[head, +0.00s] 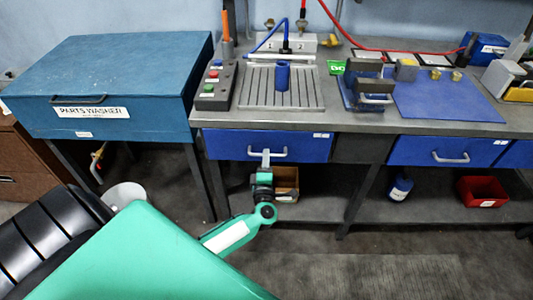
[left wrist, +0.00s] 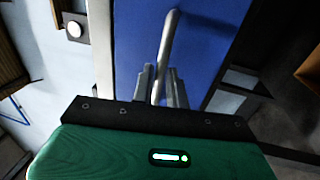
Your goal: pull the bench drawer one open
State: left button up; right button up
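The blue bench drawer (head: 225,146) is under the left part of the workbench, and its front looks about flush with the bench. A pale bar handle (head: 285,153) runs across its front. My left gripper (head: 266,157) is at the left part of this handle. In the left wrist view, the handle bar (left wrist: 168,40) passes between the two close-set grey fingers (left wrist: 160,85), which appear shut on it, with the blue drawer front (left wrist: 205,40) behind. My right gripper is not in view.
A teal parts washer (head: 120,75) stands left of the bench. A second blue drawer (head: 425,151) is further right. The floor in front is clear.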

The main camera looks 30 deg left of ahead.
pick_arm(q)
jog(key=shift+x, duration=0.9)
jog(key=shift+c, duration=0.2)
grip_shut()
jog(key=shift+s+d+f, duration=0.1)
